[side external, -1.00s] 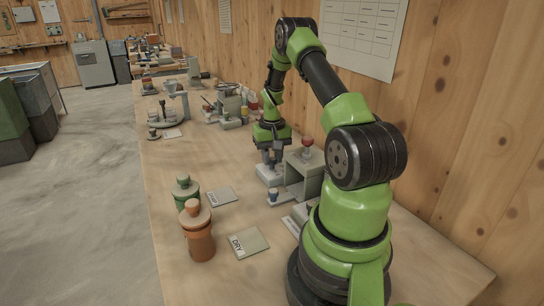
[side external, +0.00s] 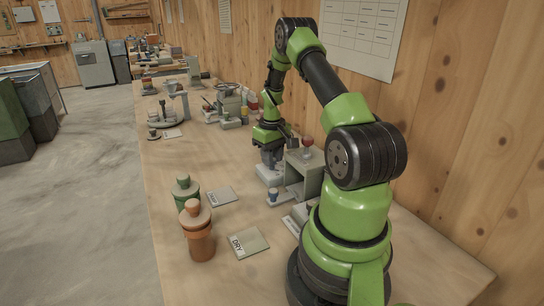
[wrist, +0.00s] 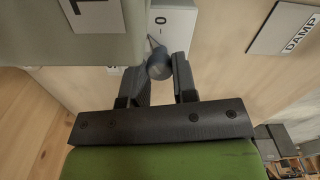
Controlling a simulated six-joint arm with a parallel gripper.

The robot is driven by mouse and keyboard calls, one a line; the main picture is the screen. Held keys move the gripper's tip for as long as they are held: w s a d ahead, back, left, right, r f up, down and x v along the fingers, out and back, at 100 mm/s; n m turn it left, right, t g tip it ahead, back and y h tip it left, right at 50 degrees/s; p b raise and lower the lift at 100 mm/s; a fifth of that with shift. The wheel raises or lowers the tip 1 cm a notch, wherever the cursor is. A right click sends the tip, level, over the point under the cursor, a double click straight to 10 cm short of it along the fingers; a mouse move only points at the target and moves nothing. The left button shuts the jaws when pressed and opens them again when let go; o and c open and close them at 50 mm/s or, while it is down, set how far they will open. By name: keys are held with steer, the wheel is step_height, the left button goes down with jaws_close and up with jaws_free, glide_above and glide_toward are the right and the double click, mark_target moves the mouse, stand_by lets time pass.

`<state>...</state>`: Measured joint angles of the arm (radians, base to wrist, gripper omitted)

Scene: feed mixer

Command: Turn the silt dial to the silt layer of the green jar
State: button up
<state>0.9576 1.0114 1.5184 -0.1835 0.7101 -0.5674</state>
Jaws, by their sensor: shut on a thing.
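My gripper (side external: 270,160) is low over a pale dial plate (side external: 270,175) beside the grey feed mixer box. In the wrist view my gripper (wrist: 162,75) is shut on a blue-grey dial knob (wrist: 159,66). The knob's thin pointer aims up and slightly left, near a 0 and a tick on the white plate (wrist: 172,28). Part of a letter shows left of the knob; the rest of the plate's label is hidden.
An orange jar (side external: 198,240) stands in front of the green one. A DRY card (side external: 250,243) and a DAMP card (wrist: 290,27) lie flat. The grey box (side external: 304,172) with a red knob is close to my gripper.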

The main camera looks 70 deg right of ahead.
steer(key=o, duration=0.9)
steer(key=shift+r, duration=0.1)
step_height(320, 180, up, 10)
steer(key=shift+f, duration=0.1)
